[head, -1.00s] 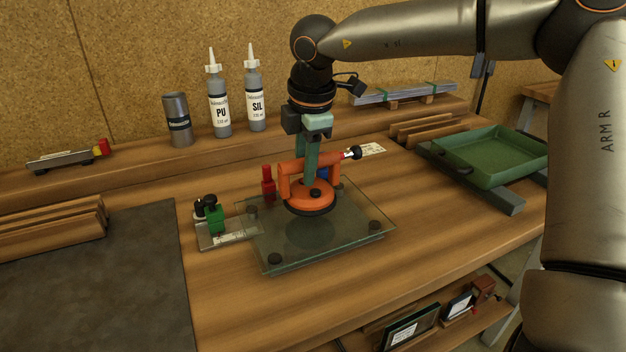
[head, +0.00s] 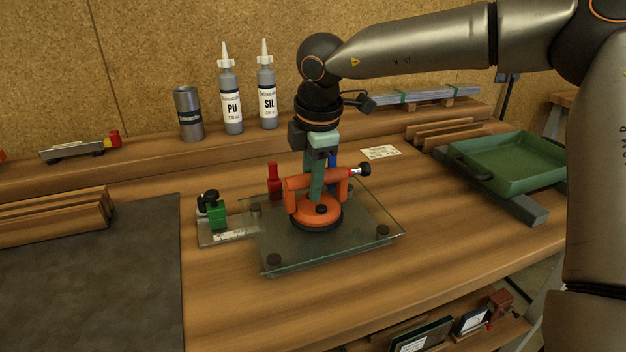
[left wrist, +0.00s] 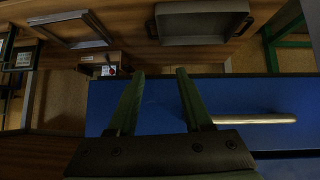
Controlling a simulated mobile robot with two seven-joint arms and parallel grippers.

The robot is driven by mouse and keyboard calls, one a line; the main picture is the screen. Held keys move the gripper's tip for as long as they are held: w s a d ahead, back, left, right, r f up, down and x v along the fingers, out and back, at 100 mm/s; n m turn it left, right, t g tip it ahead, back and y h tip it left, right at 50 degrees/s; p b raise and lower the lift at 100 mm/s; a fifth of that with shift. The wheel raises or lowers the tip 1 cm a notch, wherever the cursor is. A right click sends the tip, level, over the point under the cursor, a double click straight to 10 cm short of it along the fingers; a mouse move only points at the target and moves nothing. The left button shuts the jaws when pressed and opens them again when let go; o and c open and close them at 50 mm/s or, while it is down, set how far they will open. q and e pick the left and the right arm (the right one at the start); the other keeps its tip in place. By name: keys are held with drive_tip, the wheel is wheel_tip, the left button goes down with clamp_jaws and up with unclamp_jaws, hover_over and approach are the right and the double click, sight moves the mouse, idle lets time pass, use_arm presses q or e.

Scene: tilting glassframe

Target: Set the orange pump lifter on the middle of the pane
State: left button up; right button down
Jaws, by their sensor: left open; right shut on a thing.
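The orange pump lifter (head: 319,211) is a round orange disc with a black rubber rim, a bar handle and a pump knob at its right end. It is upright over the middle of the glass pane (head: 290,254) and looks to be at or very near its surface; I cannot tell whether it touches. My right gripper (head: 317,180) is shut on the lifter's handle from above. My left gripper (left wrist: 155,100) shows only in the left wrist view, open and empty, above a blue surface with a pale rod.
A green clamp fixture (head: 217,214) stands left of the pane and a red clamp (head: 274,181) behind it. Two bottles (head: 231,100) and a can (head: 188,114) stand on the back ledge. A green tray (head: 515,160) is at right. The bench front is clear.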

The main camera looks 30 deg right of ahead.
sight(317, 207)
drive_tip(key=c, duration=0.6)
unclamp_jaws()
drive_tip(key=shift+f, duration=0.1)
use_arm(q)
drive_tip(key=shift+w+d+r+t, duration=0.1)
drive_tip(key=shift+w+r+t, duration=0.3)
drive_tip(key=shift+w+r, duration=0.3)
drive_tip(key=shift+s, duration=0.1)
use_arm(e)
drive_tip(key=shift+r, duration=0.5)
use_arm(q)
drive_tip(key=shift+s+d+g+p, duration=0.2)
drive_tip(key=shift+s+g+p, duration=0.15)
drive_tip(key=shift+p, duration=0.55)
use_arm(e)
wheel_tip(317, 207, up, 11)
drive_tip(key=s, duration=0.2)
drive_tip(key=shift+s+a, duration=0.15)
drive_tip(key=shift+a, duration=0.1)
